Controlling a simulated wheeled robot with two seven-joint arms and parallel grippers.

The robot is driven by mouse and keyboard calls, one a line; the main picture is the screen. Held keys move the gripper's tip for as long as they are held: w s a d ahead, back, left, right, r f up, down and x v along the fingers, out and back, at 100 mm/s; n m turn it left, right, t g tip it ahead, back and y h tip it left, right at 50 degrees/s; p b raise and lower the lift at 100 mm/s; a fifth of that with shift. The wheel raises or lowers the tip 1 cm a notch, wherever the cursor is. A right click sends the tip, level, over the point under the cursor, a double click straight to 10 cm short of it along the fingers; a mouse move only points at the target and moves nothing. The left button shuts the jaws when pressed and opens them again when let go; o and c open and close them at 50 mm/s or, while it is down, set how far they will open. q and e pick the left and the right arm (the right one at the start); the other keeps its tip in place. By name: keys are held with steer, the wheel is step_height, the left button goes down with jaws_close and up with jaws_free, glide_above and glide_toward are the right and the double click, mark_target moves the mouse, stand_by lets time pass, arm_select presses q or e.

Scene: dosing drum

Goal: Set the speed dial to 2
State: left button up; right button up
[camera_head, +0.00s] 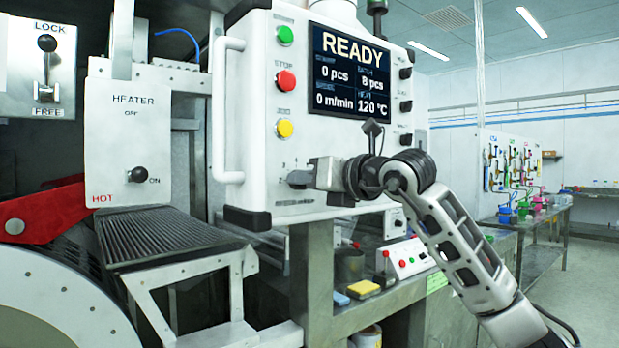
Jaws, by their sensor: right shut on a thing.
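The white control panel (255,150) hangs in the middle of the view. Its screen (350,72) reads READY, 0 pcs, 8 pcs, 0 m/min and 120 °C. My right gripper (298,179) reaches in from the right to the lower part of the panel, below the yellow button (285,128). It is shut on the speed dial, which the fingers hide almost fully. A few small scale marks show just above the fingers, but the dial's pointer cannot be read. My left gripper is not in view.
A green button (285,35) and a red button (286,81) sit above the yellow one. A white handle (222,110) runs along the panel's left edge. A heater box (127,140) and a ribbed chute (165,232) stand left. A small button box (405,258) sits below right.

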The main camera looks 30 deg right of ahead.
steer(key=shift+a+n+t+h, duration=0.15)
steer(key=shift+n+h, duration=0.4)
steer(key=shift+n, duration=3.55)
steer(key=shift+n+t+h, duration=0.2)
steer(key=shift+n+h, duration=0.3)
steer(key=shift+n, duration=3.6)
steer(key=shift+a+n+t+h, duration=0.15)
steer(key=shift+n+h, duration=0.4)
steer(key=shift+n, duration=3.55)
steer(key=shift+f, duration=0.1)
steer(key=o, duration=1)
steer(key=shift+s, duration=0.1)
